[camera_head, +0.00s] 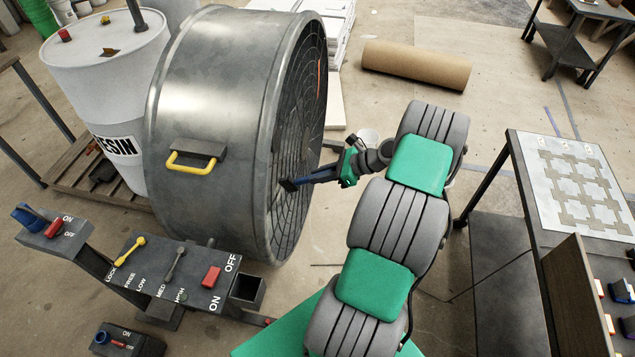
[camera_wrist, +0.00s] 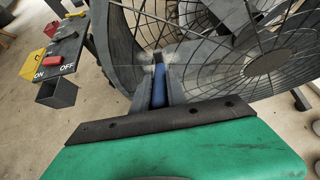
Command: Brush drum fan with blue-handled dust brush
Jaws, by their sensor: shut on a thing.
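The drum fan (camera_head: 205,110) is a large grey metal drum standing on the floor, its round wire grille (camera_head: 300,130) facing right towards my arm. My gripper (camera_head: 343,168) is shut on the blue handle of the dust brush (camera_head: 318,177). The brush points left, and its dark head (camera_head: 289,185) is at the grille, seemingly touching it. In the wrist view the blue handle (camera_wrist: 159,88) lies between my fingers (camera_wrist: 160,100), with the dark brush head beyond it in front of the grille (camera_wrist: 265,65). Pale grey patches, perhaps dust, show beside the head. The bristle tips are hidden.
The control panel (camera_head: 175,277) with yellow and grey levers and a red switch stands in front of the fan. A white resin drum (camera_head: 105,75) stands behind left. A cardboard roll (camera_head: 417,65) lies on the floor. A workbench (camera_head: 520,180) is at right.

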